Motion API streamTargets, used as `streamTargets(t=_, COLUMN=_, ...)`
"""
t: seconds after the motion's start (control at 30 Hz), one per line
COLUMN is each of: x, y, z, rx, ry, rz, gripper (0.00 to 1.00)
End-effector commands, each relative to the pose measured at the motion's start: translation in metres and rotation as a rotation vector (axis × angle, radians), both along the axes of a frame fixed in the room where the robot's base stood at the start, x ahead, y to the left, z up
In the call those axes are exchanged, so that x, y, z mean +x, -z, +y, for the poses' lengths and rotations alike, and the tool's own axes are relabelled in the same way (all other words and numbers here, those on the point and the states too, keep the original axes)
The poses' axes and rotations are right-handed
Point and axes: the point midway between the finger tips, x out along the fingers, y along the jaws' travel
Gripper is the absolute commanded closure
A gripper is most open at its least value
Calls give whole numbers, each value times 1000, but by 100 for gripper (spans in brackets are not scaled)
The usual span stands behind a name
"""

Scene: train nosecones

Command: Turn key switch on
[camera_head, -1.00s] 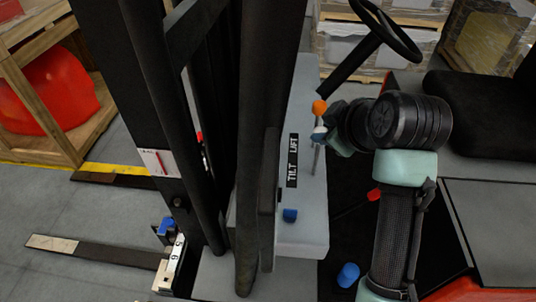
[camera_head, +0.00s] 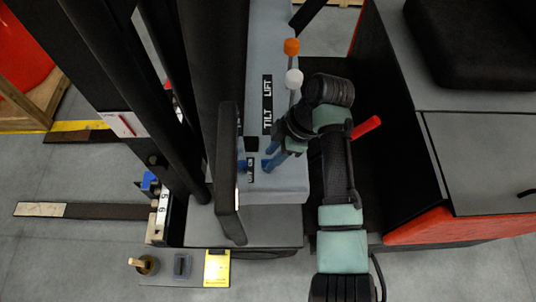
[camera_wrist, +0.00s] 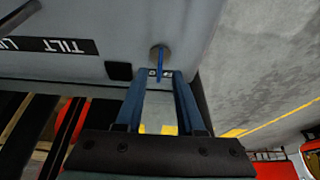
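The key switch is a round, dull metal disc (camera_wrist: 159,53) on the grey console, with a thin blue key (camera_wrist: 160,66) in it. In the wrist view it lies just beyond my gripper (camera_wrist: 160,80), between the lines of the two blue fingers. The fingers are open with a gap between them. I cannot tell whether they touch the key. A small label (camera_wrist: 160,73) shows below the switch. In the head view my gripper (camera_head: 267,159) points left at the console's near end, beside a small label (camera_head: 250,169); the key cannot be made out there.
The TILT and LIFT label (camera_head: 267,104) is farther along the console, with white (camera_head: 294,78) and orange (camera_head: 292,46) lever knobs beside it. A black square (camera_wrist: 118,71) sits near the switch. A red lever (camera_head: 367,127) is right of my arm.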

Motion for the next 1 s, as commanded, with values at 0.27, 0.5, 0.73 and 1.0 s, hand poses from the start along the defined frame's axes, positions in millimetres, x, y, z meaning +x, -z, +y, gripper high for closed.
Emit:
streamTargets(t=0.27, x=0, y=24, z=10, rx=0, ry=0, rz=0, gripper=62)
streamTargets(t=0.5, x=0, y=26, z=11, rx=0, ry=0, rz=-1, gripper=62)
streamTargets(t=0.73, x=0, y=26, z=11, rx=0, ry=0, rz=-1, gripper=95)
streamTargets(t=1.0, x=0, y=25, z=11, rx=0, ry=1, rz=-1, gripper=100)
